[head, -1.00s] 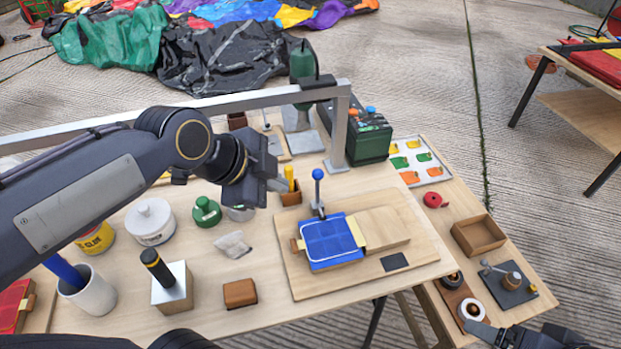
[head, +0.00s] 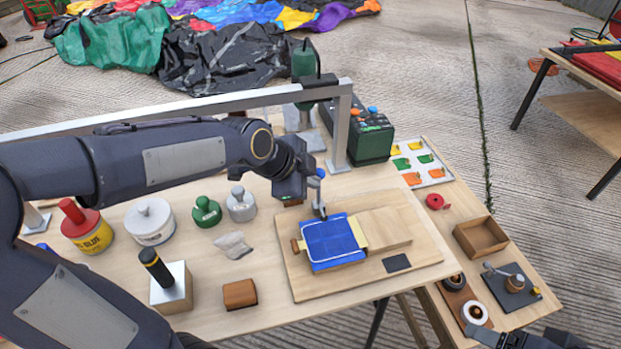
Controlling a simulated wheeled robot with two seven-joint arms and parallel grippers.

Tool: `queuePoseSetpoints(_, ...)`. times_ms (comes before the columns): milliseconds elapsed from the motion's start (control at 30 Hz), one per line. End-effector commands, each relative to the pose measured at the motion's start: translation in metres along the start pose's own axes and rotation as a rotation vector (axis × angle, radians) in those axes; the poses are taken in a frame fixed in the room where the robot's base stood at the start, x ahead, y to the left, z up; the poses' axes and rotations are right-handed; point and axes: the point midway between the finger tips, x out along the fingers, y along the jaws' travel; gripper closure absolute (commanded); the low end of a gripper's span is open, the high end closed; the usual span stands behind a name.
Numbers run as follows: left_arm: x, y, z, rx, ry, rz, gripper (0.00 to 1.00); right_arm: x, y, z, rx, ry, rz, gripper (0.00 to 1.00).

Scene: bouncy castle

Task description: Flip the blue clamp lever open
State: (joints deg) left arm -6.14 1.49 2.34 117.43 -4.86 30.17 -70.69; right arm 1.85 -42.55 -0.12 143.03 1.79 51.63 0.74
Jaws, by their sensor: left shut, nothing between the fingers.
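The blue clamp lever (head: 319,173) stands upright at the back edge of the clamp on a wooden board (head: 400,277); its blue knob is partly hidden behind my left gripper. A blue pad with a white outline (head: 333,241) lies on the board in front of the lever. My left gripper (head: 312,190) is shut and empty, right beside the lever; I cannot tell whether they touch.
Glue pots (head: 87,228), a white-lidded pot (head: 150,222) and a wooden block (head: 240,294) stand left of the board. A metal frame (head: 342,130) and a dark green box (head: 362,135) stand behind. An open wooden tray (head: 480,238) sits on the right.

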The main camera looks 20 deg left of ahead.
Motion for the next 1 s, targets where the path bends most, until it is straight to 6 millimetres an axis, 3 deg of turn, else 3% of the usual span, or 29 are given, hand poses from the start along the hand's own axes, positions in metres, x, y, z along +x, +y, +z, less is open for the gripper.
queuePoseSetpoints(367, 0.0, -0.001, 0.001, -0.007, 0.001, 0.007, 1.0, 0.0, 0.0, 0.0, 0.0, 0.0, 0.0, 0.19)
queuePoseSetpoints(1000, 0.002, -0.019, 0.007, -0.097, 0.036, 0.132, 1.0, -0.005, -0.002, -0.002, 0.0, 0.0, 0.0, 0.19)
